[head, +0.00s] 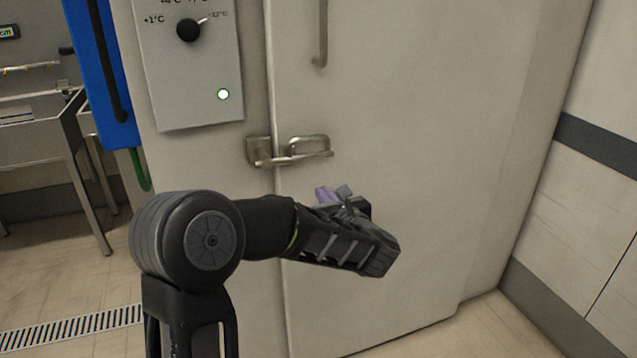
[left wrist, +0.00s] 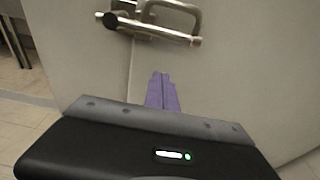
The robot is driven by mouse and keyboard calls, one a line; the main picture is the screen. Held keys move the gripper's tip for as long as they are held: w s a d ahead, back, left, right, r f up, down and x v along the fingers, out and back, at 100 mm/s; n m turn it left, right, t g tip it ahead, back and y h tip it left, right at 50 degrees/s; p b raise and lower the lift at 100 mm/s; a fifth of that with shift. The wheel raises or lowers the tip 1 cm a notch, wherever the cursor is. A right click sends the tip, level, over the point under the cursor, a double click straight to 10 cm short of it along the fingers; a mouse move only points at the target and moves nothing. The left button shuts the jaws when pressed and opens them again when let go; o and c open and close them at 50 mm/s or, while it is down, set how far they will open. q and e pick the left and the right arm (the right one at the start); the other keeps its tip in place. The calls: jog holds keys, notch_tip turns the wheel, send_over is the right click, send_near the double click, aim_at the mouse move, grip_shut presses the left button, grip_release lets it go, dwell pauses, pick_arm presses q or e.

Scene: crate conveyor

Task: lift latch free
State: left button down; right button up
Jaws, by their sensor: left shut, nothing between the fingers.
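The metal latch (head: 290,151) sits across the seam between the white door (head: 430,130) and its frame, with its bar lying across both. It also shows at the top of the left wrist view (left wrist: 155,22). My left gripper (head: 326,194) is just below the latch in the head view, apart from it. Its purple fingers are together in the left wrist view (left wrist: 161,90), pointing up toward the latch with nothing between them. My right gripper is not in view.
A control panel (head: 190,65) with a black dial and a lit round light is on the left. A vertical handle (head: 321,35) is above the latch. A blue panel (head: 103,75) and a metal table (head: 45,135) stand at left. A wall (head: 597,190) is at right.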

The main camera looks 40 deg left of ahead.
aim_at(292, 146)
pick_arm(q)
jog(key=p+x, duration=0.2)
jog(key=x, duration=0.7)
jog(key=shift+s, duration=0.1)
notch_tip(292, 146, up, 4)
jog(key=shift+d+f+p, duration=0.1)
jog(key=shift+d+p, duration=0.05)
jog(key=shift+p, duration=0.7)
